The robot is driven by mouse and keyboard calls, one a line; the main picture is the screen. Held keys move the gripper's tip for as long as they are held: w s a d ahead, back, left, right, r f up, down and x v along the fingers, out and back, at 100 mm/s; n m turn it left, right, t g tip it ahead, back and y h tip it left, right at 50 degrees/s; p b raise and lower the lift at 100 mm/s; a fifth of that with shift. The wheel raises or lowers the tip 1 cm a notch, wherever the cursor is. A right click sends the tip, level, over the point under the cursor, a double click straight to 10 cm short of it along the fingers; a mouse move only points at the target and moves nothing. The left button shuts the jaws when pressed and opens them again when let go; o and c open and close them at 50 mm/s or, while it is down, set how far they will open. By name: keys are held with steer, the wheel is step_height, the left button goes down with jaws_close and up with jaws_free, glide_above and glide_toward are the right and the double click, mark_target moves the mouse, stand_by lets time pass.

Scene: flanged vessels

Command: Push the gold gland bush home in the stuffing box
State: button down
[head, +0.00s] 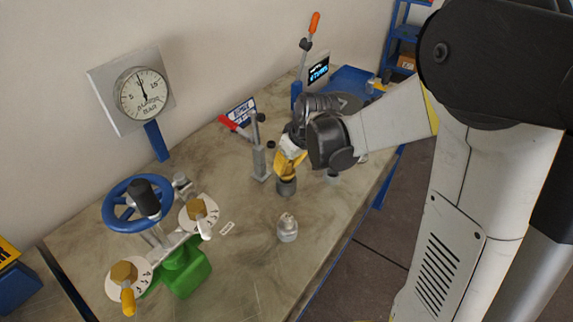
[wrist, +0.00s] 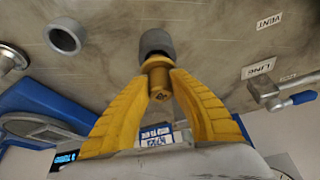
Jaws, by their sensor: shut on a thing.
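The yellow fingers of my gripper (wrist: 158,84) are shut on the gold gland bush (wrist: 159,77) in the wrist view. The bush's far end meets a dark grey cylindrical stuffing box (wrist: 156,42), and the two look in line. How deep the bush sits in the box cannot be told. In the head view my gripper (head: 287,172) points down over the grey stuffing box (head: 287,188) on the bench. The bush is mostly hidden there by the fingers.
A small grey fitting (head: 287,229) stands in front on the bench (head: 245,260). A red-handled lever post (head: 259,160) stands close behind my gripper. A blue handwheel (head: 137,203) with a green body (head: 186,274) is at left. The wrist view shows a hollow grey cylinder (wrist: 64,37).

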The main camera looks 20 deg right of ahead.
steer(key=shift+f+b, duration=0.85)
steer(key=shift+f, duration=0.25)
steer(key=c, duration=1.2)
jaws_free()
steer(key=v, duration=1.2)
steer(key=s+a+m+t+h, duration=0.1)
steer(key=s+m+t, duration=0.2)
steer(key=s, duration=1.2)
steer(key=shift+s+a+r+m+h, duration=0.3)
steer(key=shift+r+m, duration=0.15)
steer(key=shift+m, duration=0.15)
